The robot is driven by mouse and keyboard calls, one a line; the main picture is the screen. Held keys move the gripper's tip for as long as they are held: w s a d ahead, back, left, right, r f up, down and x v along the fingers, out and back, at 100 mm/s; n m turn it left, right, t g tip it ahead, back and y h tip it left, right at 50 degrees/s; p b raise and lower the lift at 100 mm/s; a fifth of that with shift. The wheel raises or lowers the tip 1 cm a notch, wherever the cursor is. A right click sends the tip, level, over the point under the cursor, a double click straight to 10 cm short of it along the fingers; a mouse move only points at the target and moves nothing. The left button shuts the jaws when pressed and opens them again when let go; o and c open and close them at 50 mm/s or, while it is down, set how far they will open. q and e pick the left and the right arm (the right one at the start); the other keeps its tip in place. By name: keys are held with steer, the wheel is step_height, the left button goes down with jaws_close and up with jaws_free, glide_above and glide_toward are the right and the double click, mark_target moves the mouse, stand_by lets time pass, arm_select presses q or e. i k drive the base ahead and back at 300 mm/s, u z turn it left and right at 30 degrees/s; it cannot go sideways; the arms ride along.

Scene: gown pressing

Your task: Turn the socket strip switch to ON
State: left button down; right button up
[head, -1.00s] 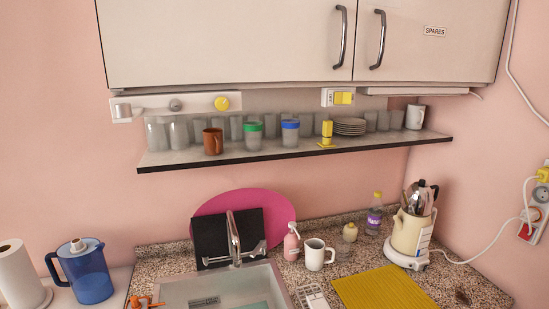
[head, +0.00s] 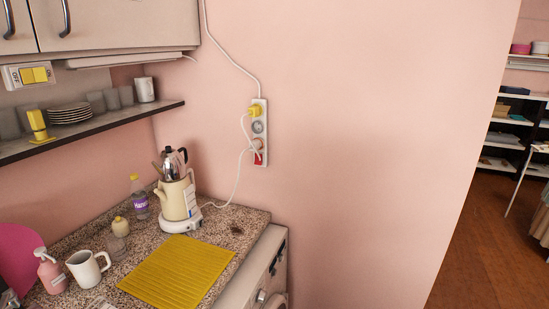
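The white socket strip (head: 260,132) is mounted upright on the pink wall, right of the counter. A yellow plug (head: 254,111) sits in its upper part, and a grey round socket shows below that. A red switch (head: 258,158) is at its lower end, partly crossed by a white cable. Whether the switch is on or off is too small to tell. Neither of my grippers is in view.
A yellow mat (head: 178,271), white mug (head: 87,268) and pink bottle (head: 50,271) are nearby. Open floor (head: 480,240) and shelves (head: 515,110) lie right of the wall.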

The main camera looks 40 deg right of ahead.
mark_target(256, 162)
steer(key=z, duration=1.35)
steer(key=k, duration=0.2)
steer(key=z, duration=0.2)
